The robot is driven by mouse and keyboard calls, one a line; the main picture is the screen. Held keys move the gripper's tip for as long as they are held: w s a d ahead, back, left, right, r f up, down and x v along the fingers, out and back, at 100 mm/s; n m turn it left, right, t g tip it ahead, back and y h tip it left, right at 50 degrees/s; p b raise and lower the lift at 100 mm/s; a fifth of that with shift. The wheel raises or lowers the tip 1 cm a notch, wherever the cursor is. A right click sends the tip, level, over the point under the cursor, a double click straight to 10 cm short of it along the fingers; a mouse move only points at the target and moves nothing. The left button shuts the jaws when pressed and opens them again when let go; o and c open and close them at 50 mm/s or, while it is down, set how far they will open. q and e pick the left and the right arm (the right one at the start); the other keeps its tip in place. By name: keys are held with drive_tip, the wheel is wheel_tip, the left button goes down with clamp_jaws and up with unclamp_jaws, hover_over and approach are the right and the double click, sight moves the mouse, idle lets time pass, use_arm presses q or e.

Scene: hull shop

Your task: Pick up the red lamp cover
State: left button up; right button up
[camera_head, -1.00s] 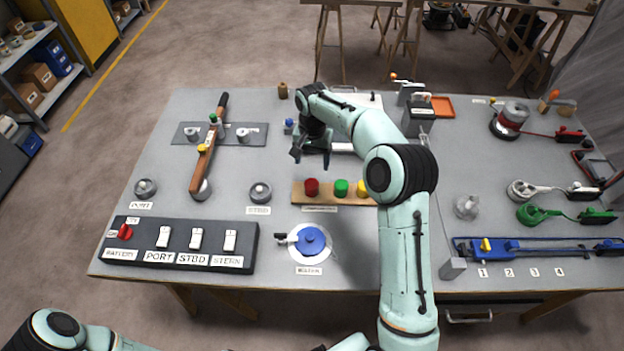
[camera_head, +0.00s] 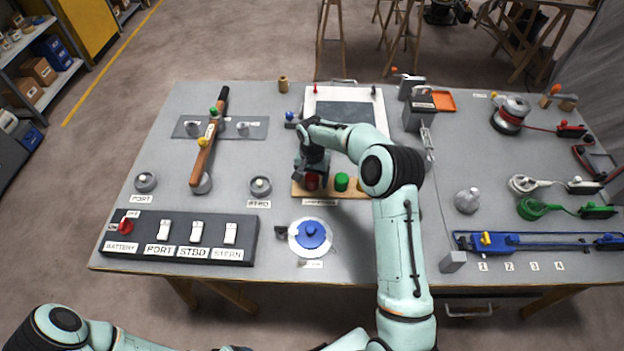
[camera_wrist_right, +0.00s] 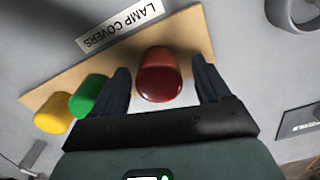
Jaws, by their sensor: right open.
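The red lamp cover (camera_wrist_right: 159,76) stands on a wooden board (camera_wrist_right: 185,32) labelled "LAMP COVERS". In the right wrist view it lies between the two open fingers of my right gripper (camera_wrist_right: 162,88), with a visible gap on the finger sides. In the head view the red cover (camera_head: 312,182) is partly hidden by my right gripper (camera_head: 309,176), which is just above it. The green cover (camera_head: 341,182) and the yellow cover (camera_wrist_right: 53,113) stand in a row beside it. My left arm shows at the lower left, but its gripper is out of view.
A blue round lid (camera_head: 310,234) on a white disc is in front of the board. A switch panel (camera_head: 180,240) lies to the left. A dark-screened panel (camera_head: 345,112) is behind my right arm. Bare table (camera_head: 290,205) lies around the board's left end.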

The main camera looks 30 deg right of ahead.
sight(312, 175)
drive_tip(key=c, duration=1.1)
drive_tip(key=shift+r, duration=0.1)
use_arm(q)
drive_tip(key=shift+w+r+p, duration=0.95)
drive_tip(key=shift+w+r, duration=0.35)
drive_tip(key=shift+w, duration=0.05)
use_arm(e)
drive_tip(key=shift+r, duration=9.95)
